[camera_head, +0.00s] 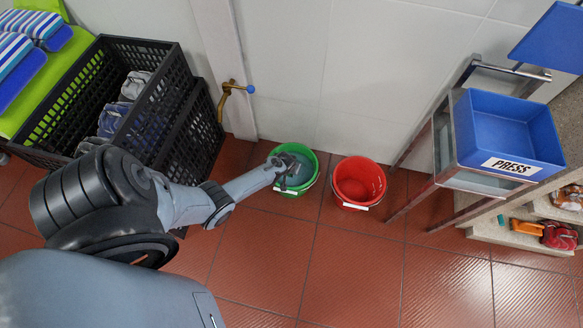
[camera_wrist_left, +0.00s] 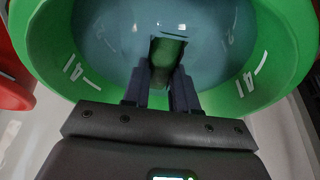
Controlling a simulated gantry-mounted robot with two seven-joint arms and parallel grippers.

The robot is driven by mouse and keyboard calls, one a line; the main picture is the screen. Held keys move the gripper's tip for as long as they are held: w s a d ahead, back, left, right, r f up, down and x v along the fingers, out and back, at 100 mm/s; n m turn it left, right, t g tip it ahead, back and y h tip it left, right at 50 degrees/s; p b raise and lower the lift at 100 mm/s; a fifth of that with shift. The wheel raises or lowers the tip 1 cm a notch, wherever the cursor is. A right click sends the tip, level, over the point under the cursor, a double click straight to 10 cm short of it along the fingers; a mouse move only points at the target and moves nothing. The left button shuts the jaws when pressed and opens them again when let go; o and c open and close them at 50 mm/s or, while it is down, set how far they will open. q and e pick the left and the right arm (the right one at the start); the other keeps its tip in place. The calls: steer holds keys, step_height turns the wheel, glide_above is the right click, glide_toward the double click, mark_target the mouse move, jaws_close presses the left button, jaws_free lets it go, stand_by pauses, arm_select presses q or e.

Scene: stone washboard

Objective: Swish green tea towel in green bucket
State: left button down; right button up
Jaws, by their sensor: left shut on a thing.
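The green bucket (camera_head: 311,180) stands on the tiled floor and holds bluish water. My left gripper (camera_head: 287,170) reaches down into it. In the left wrist view, the left gripper (camera_wrist_left: 161,88) is shut on a dark green piece of cloth, the green tea towel (camera_wrist_left: 168,52), which shows between and beyond the fingertips at the water. The bucket's green wall (camera_wrist_left: 283,60) surrounds the fingers in that view. In the head view the towel is too small to tell apart from the bucket. My right gripper is not in view.
A red bucket (camera_head: 360,181) stands just right of the green one. Stacked black crates (camera_head: 190,112) stand at the left. A brass tap (camera_head: 235,88) is on the wall behind. A blue tray marked PRESS (camera_head: 512,131) stands at the right. The front floor is clear.

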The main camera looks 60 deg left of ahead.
arm_select(q)
steer(key=shift+f, duration=0.5)
steer(key=shift+r+p, duration=0.55)
steer(key=shift+r, duration=0.15)
steer(key=shift+r+p, duration=0.3)
steer(key=shift+p, duration=0.05)
steer(key=shift+f+b, duration=0.9)
steer(key=shift+f, duration=0.15)
step_height(320, 180, up, 2)
steer(key=shift+r+p, duration=0.1)
steer(key=shift+p, duration=1)
steer(key=shift+f+b, duration=0.95)
steer(key=shift+f, duration=0.15)
step_height(320, 180, up, 2)
steer(key=shift+r+p, duration=0.1)
steer(key=shift+p, duration=1.05)
steer(key=shift+f+b, duration=0.95)
steer(key=shift+f, duration=0.1)
steer(key=shift+r+p, duration=0.7)
steer(key=shift+p, duration=0.05)
steer(key=shift+r+p, duration=0.3)
steer(key=shift+f+b, duration=0.65)
steer(key=shift+f, duration=0.05)
steer(key=shift+f+b, duration=0.3)
steer(key=shift+f, duration=0.05)
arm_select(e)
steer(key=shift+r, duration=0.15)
